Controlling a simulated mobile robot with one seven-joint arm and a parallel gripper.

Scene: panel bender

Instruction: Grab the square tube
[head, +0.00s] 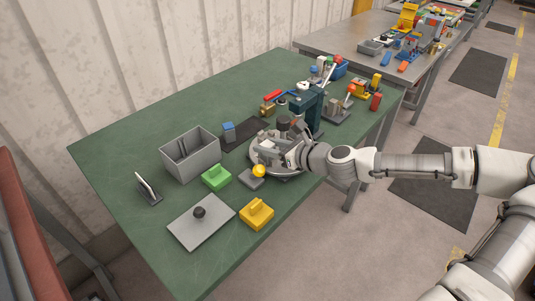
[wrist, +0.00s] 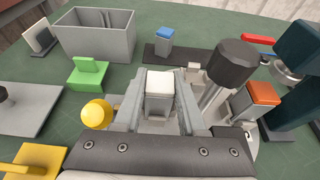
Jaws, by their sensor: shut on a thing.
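A short grey square-section piece with a pale top, which looks like the square tube (wrist: 159,84), stands between my fingers in the wrist view. My gripper (wrist: 160,100) is shut on it, one finger at each side. In the head view my gripper (head: 291,155) is over the round grey fixture (head: 262,161) on the green table, and the tube is hard to make out there. I cannot tell whether the tube's lower end touches the fixture, as my gripper hides it.
A thick black-topped post (wrist: 233,64) stands close to the right of my fingers. A yellow ball (wrist: 97,114) on a grey base is close at left. Beyond are a green block (head: 216,178), a grey bin (head: 190,160) and a dark teal press (head: 304,106). The front-left table (head: 150,222) has free room.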

